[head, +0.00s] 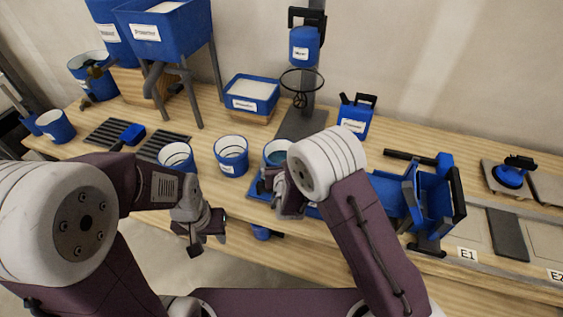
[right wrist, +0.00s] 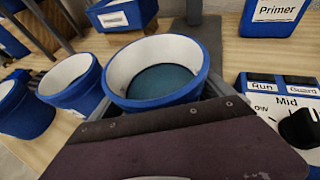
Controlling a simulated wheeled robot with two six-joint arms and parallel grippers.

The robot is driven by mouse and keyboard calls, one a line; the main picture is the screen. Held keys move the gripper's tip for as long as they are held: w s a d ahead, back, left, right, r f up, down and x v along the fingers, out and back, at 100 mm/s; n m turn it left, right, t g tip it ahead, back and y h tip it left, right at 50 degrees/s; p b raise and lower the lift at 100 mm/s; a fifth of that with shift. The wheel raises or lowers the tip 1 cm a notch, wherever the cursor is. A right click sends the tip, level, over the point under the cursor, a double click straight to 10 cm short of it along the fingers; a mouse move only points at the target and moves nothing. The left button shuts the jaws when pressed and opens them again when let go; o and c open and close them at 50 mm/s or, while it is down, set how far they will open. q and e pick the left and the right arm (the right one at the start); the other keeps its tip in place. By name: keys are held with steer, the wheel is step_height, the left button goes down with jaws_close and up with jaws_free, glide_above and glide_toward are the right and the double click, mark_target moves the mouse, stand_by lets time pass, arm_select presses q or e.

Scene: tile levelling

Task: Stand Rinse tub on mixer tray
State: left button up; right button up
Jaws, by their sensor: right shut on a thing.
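A round blue tub with a white inside and dark blue-green contents (head: 276,152) is at my right gripper (head: 283,190); I take it for the Rinse tub, though its label is hidden. In the right wrist view the tub (right wrist: 158,75) looks upright, just beyond my shut gripper, whose fingertips are hidden. I cannot tell whether the tub touches the table. The mixer's dark grey base plate (head: 298,124), apparently the mixer tray, is bare behind the tub, under the wire ring. My left gripper (head: 204,240) hangs at the table's front edge, apart from the tubs; its jaw opening is unclear.
Two similar tubs (head: 231,156) (head: 176,156) stand left of the held one. The blue mixer head (head: 305,46) and wire ring (head: 301,82) overhang the plate. A Primer jug (head: 355,116) stands right of it, a blue bin (head: 252,94) left. Blue equipment (head: 430,198) is right.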

steer(key=o, duration=1.8)
steer(key=shift+c, duration=0.2)
steer(key=shift+s+r, duration=0.1)
steer(key=shift+r, duration=0.05)
steer(key=p+v, duration=0.1)
steer(key=v, duration=1.1)
